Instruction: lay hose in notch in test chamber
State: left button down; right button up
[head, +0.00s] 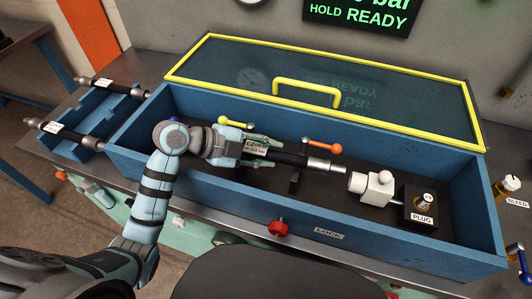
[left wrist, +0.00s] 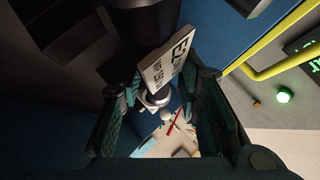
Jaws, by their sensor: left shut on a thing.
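My left gripper (head: 262,152) is inside the blue test chamber (head: 420,258), shut on a black hose (head: 291,158) with a white label that begins "E2". The hose points right and ends in a bare metal fitting (head: 326,166). A small black bracket (head: 294,182), perhaps the notch, stands on the chamber floor just below the hose in the picture. I cannot tell whether they touch. In the left wrist view the hose (left wrist: 146,20) and its label (left wrist: 170,58) show at the fingers (left wrist: 165,100). My right gripper is not in view.
A white coupling (head: 372,187) and the black PLUG block (head: 420,207) lie right of the hose tip. The yellow-framed lid (head: 400,95) stands open behind. Two labelled hoses (head: 70,133) (head: 112,86) rest on a blue rack at left.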

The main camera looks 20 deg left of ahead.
pick_arm(q)
jog(key=shift+f, duration=0.2)
jog(key=shift+f, duration=0.1)
jog(key=c, duration=1.6)
grip_release()
jog(key=shift+f, duration=0.15)
jog(key=o, duration=0.4)
jog(key=shift+r, duration=0.35)
jog(key=p+v, duration=0.1)
jog(key=v, duration=1.1)
jog(key=shift+r, duration=0.25)
